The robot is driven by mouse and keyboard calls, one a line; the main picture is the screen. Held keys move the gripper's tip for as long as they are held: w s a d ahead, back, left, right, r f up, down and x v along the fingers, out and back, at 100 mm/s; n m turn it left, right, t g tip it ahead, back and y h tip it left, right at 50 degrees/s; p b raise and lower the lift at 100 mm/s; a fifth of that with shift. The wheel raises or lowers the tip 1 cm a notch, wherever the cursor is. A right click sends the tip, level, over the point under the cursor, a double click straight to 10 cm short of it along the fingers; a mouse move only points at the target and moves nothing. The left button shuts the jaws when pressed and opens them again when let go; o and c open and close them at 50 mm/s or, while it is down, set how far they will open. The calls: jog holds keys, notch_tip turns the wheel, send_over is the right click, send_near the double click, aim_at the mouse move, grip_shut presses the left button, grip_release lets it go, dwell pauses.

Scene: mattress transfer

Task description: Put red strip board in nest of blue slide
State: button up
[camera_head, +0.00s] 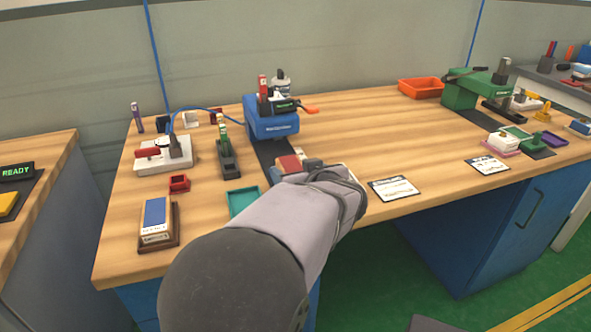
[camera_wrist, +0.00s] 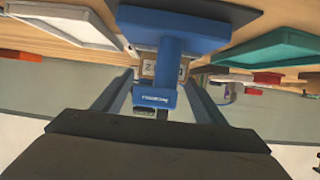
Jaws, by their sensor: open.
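My gripper (camera_wrist: 160,80) is open in the wrist view, with its two fingers apart on either side of a blue fixture (camera_wrist: 172,55). The fixture has a flat plate, a post and a labelled end, and the view is upside down. I cannot tell whether the fingers touch it. A pale block marked with a digit (camera_wrist: 150,68) shows behind it. I cannot tell for sure which piece is the red strip board or which is the blue slide's nest.
A blue machine (camera_head: 270,122) stands at the back with a dark strip before it. A teal tray (camera_head: 243,200) and small red tray (camera_head: 179,183) are to the left. An orange tray (camera_head: 420,87) and green machine (camera_head: 460,93) are at the right.

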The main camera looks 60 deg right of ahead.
jog(key=p+v, duration=0.4)
jog(key=v, duration=0.7)
jog(key=shift+p, duration=0.35)
jog(key=shift+a+r, duration=0.1)
